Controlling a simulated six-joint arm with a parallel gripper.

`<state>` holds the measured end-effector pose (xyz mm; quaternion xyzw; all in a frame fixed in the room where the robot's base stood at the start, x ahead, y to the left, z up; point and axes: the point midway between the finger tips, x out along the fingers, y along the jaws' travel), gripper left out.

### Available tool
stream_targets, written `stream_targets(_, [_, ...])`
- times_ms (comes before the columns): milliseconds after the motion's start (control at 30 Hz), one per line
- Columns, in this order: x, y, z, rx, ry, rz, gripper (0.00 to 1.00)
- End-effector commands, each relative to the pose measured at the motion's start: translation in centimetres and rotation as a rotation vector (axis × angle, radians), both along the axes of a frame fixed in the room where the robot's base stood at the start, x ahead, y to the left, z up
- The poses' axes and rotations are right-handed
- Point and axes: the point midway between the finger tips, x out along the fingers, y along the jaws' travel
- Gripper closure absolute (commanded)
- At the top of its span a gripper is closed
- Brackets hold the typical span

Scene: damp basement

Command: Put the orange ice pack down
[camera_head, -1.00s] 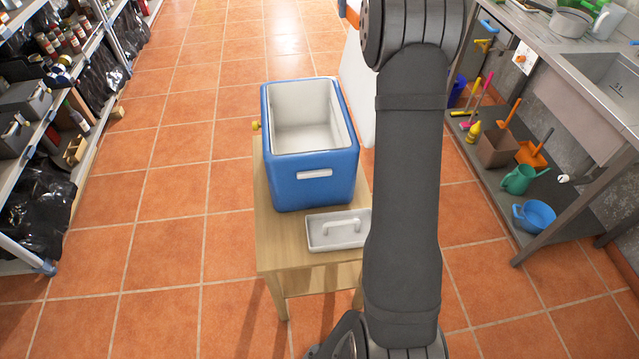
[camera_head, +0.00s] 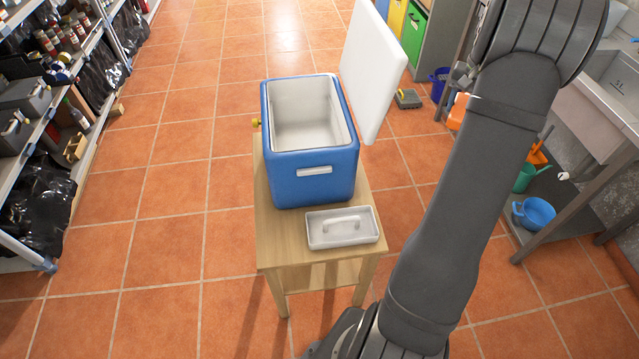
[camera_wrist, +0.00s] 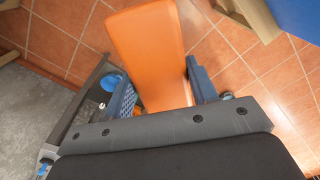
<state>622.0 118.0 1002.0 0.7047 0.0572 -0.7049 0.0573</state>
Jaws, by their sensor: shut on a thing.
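The orange ice pack (camera_wrist: 148,50) is a flat orange slab between the two blue-grey fingers of my gripper (camera_wrist: 160,88) in the wrist view. The fingers are shut on it, and it hangs over the tiled floor. My arm hides most of the pack and gripper there.
A blue open cooler (camera_head: 313,180), empty where I can see inside, stands on a wooden table (camera_head: 285,250). Its white lid (camera_head: 375,65) stands raised. A shallow white tray (camera_head: 316,235) lies in front. A sink bench with a blue bowl (camera_head: 535,214) below stands right.

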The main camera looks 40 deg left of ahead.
Motion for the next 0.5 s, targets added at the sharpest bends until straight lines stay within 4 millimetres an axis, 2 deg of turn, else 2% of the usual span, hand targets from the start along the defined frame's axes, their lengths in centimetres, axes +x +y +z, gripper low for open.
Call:
stream_targets(33, [-0.9, -1.6, -2.5, -0.001, 0.009, -0.020, 0.77])
stream_targets(200, [-3.8, -5.7, -9.6, -0.001, 0.007, -0.071, 0.77])
stream_targets(300, [-5.6, -7.5, -12.7, -0.001, 0.007, -0.096, 0.77])
stream_targets(500, [-8.9, -9.8, -17.1, -0.001, 0.004, -0.130, 0.77])
